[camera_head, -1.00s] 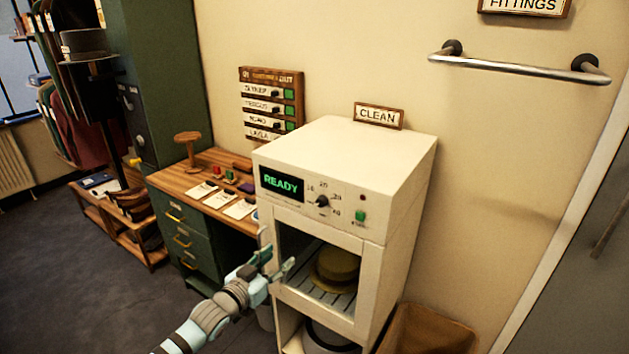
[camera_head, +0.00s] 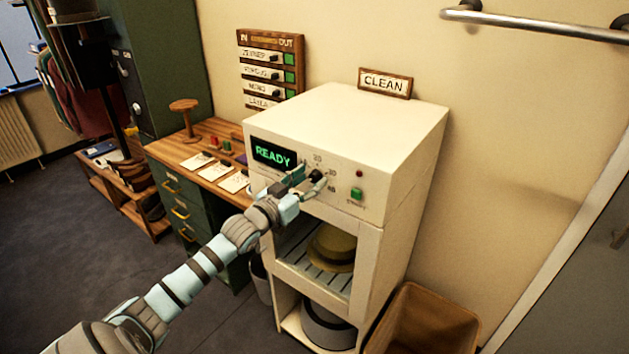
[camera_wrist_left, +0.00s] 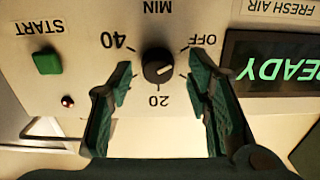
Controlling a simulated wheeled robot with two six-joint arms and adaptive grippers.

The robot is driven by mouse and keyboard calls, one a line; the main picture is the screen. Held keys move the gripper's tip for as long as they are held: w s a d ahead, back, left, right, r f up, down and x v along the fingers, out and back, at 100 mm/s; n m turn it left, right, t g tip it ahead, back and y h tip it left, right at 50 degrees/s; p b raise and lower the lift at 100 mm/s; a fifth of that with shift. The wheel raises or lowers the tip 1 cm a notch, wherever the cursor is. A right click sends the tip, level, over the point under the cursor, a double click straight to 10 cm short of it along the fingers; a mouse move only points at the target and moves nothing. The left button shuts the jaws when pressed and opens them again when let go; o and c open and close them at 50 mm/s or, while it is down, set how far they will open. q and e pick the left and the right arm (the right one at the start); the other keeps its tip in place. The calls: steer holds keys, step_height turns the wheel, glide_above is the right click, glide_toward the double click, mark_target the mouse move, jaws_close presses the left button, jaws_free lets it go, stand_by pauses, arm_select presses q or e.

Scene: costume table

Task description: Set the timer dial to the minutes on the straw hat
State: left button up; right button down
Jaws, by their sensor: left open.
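The black timer dial (camera_head: 316,176) sits on the front panel of the cream cabinet (camera_head: 352,122). In the left wrist view the dial (camera_wrist_left: 158,68) shows upside down, with OFF, 20, 40 and MIN printed around it; its exact setting is hard to tell. My left gripper (camera_head: 308,181) is open at the panel. In the left wrist view its fingers (camera_wrist_left: 160,84) stand on either side of the dial, apart from it. The straw hat (camera_head: 334,246) lies on the slatted shelf below; no minutes on it are readable. My right gripper is not in view.
A green START button (camera_head: 356,194) and a red light (camera_head: 359,173) are right of the dial. A READY display (camera_head: 272,154) is left of it. A brown bin (camera_head: 430,325) stands at the cabinet's right, a wooden desk (camera_head: 190,158) at its left.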

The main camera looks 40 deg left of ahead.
arm_select(q)
steer(key=shift+s+r, duration=0.15)
steer(key=shift+s, duration=0.05)
steer(key=c, duration=0.3)
steer(key=shift+w, duration=0.1)
jaws_close()
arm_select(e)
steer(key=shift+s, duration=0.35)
arm_select(q)
steer(key=shift+d+m, duration=0.1)
steer(key=shift+m, duration=0.3)
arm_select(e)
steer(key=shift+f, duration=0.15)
arm_select(q)
steer(key=shift+m+b, duration=0.65)
steer(key=shift+m, duration=0.35)
steer(key=m+b, duration=0.1)
steer(key=m, duration=0.2)
steer(key=shift+f, duration=0.2)
steer(key=m+b, duration=0.1)
steer(key=m, duration=0.5)
steer(key=shift+d, duration=0.15)
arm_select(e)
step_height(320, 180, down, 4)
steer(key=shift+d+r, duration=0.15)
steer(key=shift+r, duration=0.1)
arm_select(q)
steer(key=shift+r+b, duration=0.1)
steer(key=shift+b, duration=0.2)
